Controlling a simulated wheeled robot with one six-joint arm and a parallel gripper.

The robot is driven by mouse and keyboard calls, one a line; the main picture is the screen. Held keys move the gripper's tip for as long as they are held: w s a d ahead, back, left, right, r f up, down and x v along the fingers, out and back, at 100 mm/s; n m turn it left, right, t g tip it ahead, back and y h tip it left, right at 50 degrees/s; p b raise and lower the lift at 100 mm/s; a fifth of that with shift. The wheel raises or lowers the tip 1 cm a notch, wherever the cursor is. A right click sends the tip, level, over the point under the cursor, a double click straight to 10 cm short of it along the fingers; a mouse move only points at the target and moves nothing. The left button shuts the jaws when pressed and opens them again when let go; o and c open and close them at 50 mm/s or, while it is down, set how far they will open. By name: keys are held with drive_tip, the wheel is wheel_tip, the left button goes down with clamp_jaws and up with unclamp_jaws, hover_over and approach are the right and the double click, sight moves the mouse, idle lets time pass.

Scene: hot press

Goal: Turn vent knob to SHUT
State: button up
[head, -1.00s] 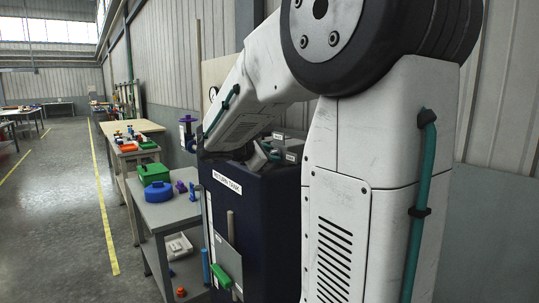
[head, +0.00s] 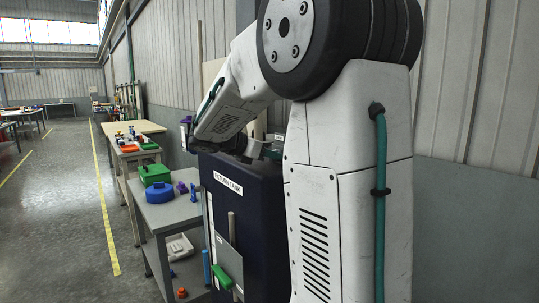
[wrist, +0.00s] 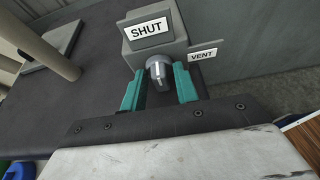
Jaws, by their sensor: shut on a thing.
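The vent knob (wrist: 158,72) is a grey metal knob on a grey block (wrist: 178,28) on top of the dark cabinet, seen in the wrist view. A white SHUT label (wrist: 146,29) stands above the knob and a VENT label (wrist: 202,54) is to its right. My gripper (wrist: 159,82) has teal fingers on both sides of the knob and is shut on it. In the head view the knob is hidden behind my arm. The dark cabinet (head: 262,215) reads RETURN TANK.
A grey side table (head: 165,214) with a green box (head: 155,174) and a blue round thing (head: 159,192) stands left of the cabinet. A post (wrist: 55,55) rises from the cabinet top. The wall is close on the right; the floor (head: 55,200) at left is clear.

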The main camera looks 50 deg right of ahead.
idle(0.3)
drive_tip(key=o, duration=0.7)
drive_tip(key=v, duration=0.8)
drive_tip(key=shift+d, duration=0.1)
drive_tip(key=shift+f, duration=0.1)
drive_tip(key=s+a+f+m+t+y, duration=0.1)
drive_tip(key=s+a+f+m+y, duration=0.3)
drive_tip(key=s+a, duration=0.3)
drive_tip(key=s+a+f+m+t+y, duration=0.2)
drive_tip(key=s+a+f+m+y, duration=0.2)
drive_tip(key=a, duration=0.7)
drive_tip(key=s+a+f+m+t+y, duration=0.1)
drive_tip(key=s+a+f+m+y, duration=0.4)
drive_tip(key=s+a+f+m, duration=0.2)
drive_tip(key=shift+s+a+f, duration=0.1)
drive_tip(key=shift+s+a, duration=0.3)
drive_tip(key=shift+s, duration=0.3)
drive_tip(key=shift+s+a+r, duration=0.1)
drive_tip(key=shift+s+a, duration=0.3)
drive_tip(key=shift+s, duration=0.3)
drive_tip(key=shift+s+a+f, duration=0.1)
drive_tip(key=shift+s+a, duration=0.3)
drive_tip(key=shift+s, duration=0.3)
